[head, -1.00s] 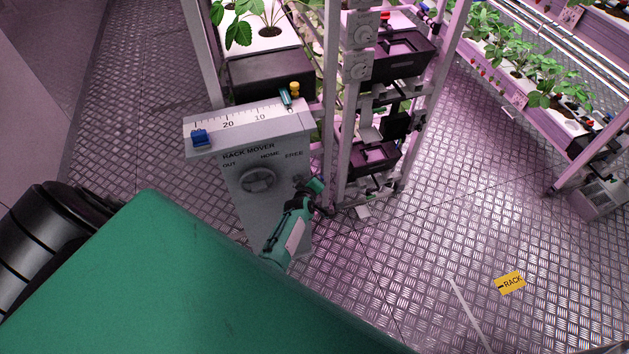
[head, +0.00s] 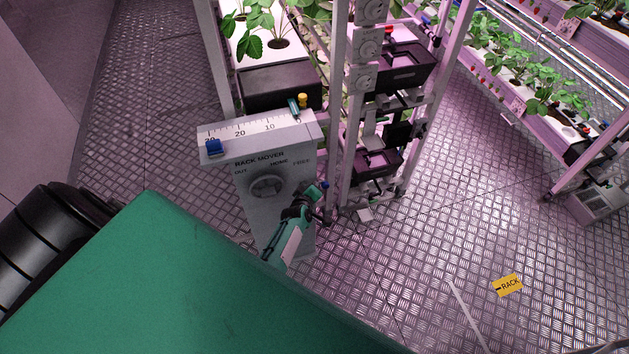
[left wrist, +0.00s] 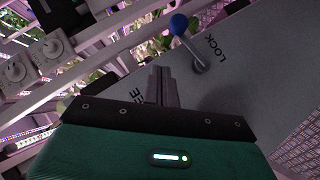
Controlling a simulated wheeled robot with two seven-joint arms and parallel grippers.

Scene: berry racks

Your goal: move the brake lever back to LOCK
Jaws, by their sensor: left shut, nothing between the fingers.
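The brake lever (left wrist: 193,46) has a blue ball knob and a grey stem. It stands out from the grey console panel beside the printed word LOCK (left wrist: 215,47) in the left wrist view. A partly covered label ending in EE (left wrist: 138,97) lies to its lower left. Its exact angle is hard to tell. In the head view the blue knob (head: 324,185) shows at the console's right edge. My left gripper (left wrist: 161,72) is shut and empty, its fingertips left of the lever's stem and apart from it. In the head view the gripper (head: 309,192) is just left of the knob. My right gripper is not in view.
The rack mover console (head: 262,220) carries a round dial (head: 267,186) and a scale with a blue slider (head: 214,147). Rack posts and black bins (head: 400,68) stand close on the right. A yellow RACK tag (head: 508,285) lies on open floor.

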